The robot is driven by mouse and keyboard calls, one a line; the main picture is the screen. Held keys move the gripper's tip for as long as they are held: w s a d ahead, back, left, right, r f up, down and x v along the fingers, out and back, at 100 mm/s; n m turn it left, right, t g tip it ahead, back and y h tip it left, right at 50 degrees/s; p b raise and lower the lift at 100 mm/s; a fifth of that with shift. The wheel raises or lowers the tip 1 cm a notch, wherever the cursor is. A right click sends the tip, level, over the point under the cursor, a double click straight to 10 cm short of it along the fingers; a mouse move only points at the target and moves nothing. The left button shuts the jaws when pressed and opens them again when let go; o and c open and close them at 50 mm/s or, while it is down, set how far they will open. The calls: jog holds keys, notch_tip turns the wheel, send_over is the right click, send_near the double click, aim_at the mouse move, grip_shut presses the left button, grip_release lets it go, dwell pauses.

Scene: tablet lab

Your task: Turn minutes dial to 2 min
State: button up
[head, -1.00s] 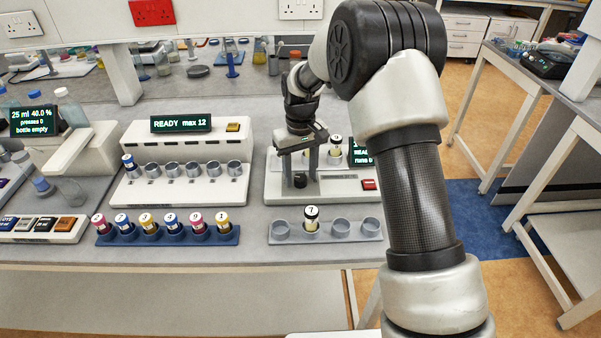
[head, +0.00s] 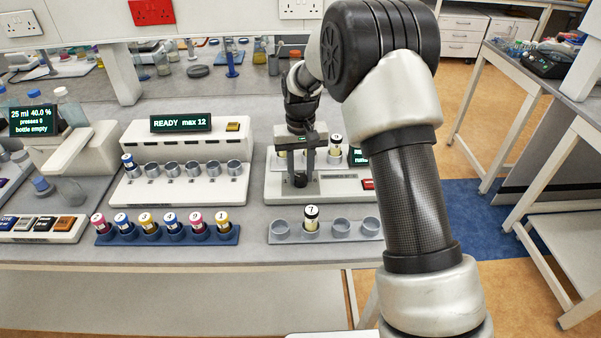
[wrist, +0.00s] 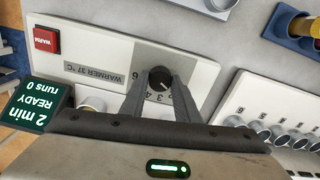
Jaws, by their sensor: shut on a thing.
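The black minutes dial (wrist: 160,78) sits on the light front panel of the warmer (wrist: 110,52), with numbers printed around it. My gripper (wrist: 158,88) is shut on the dial, one finger on each side. In the head view, my gripper (head: 301,178) points down at the dial (head: 300,181) on the warmer's top. The warmer's display (wrist: 35,103) reads 2 min, READY, runs 0 in the wrist view. The fingers hide some of the dial's numbers.
The red WARM button (wrist: 46,39) is on the panel, apart from my fingers. Vials stand in the warmer behind my gripper. A grey rack (head: 281,238) with one vial lies in front. A white multi-well station (head: 190,190) stands to the left.

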aim_at(300, 177)
jog(key=shift+m, duration=1.2)
jog(key=o, duration=1)
jog(key=shift+o, duration=0.2)
jog(key=shift+r, duration=0.1)
notch_tip(300, 177, up, 17)
jog(key=shift+r+p, duration=0.15)
jog(key=shift+p, duration=0.15)
